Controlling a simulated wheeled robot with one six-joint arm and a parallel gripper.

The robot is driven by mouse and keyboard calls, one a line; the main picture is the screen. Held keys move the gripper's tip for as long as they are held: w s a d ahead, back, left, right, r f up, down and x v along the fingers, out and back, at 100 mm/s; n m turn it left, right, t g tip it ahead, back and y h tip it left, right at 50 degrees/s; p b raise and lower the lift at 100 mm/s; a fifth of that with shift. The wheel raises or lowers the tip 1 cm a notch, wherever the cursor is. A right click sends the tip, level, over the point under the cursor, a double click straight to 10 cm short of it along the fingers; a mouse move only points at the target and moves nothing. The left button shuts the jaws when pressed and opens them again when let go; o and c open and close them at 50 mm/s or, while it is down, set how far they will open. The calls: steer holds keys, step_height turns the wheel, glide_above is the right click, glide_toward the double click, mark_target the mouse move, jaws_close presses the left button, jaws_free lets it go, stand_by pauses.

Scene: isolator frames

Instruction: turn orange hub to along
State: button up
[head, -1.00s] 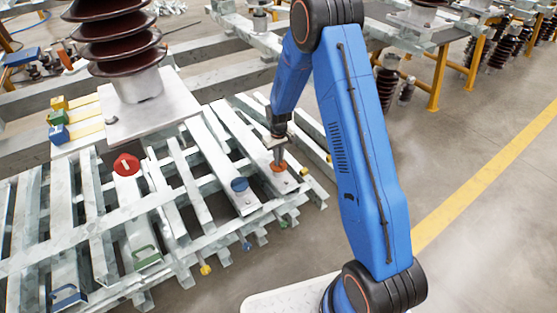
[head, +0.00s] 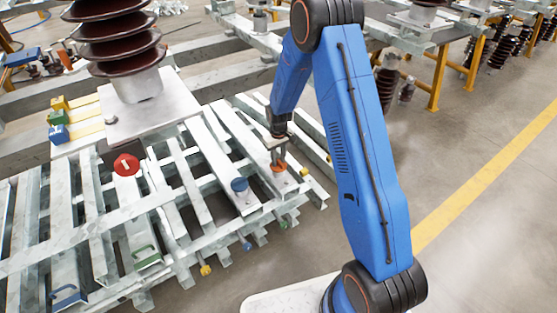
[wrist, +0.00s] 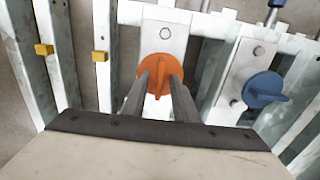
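The orange hub (wrist: 160,63) is a round disc on a grey metal plate, seen near the middle of the wrist view. A raised orange ridge shows on it between the fingers. My gripper (wrist: 161,80) is over the hub, with its two fingers apart on either side of the ridge. A gap shows between the fingers; contact at the tips is hard to see. In the head view the orange hub (head: 279,168) lies just under my gripper (head: 277,163), partly hidden by the fingers.
A blue hub (wrist: 264,88) with a raised fin sits close to the right in the wrist view. A red hub (head: 126,164) is further left in the head view. Yellow blocks (wrist: 44,49) sit on the rails to the left. A brown ribbed insulator (head: 115,40) stands behind.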

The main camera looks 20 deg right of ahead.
step_height(320, 180, up, 17)
steer(key=shift+r, duration=0.2)
stand_by(0.5)
stand_by(0.3)
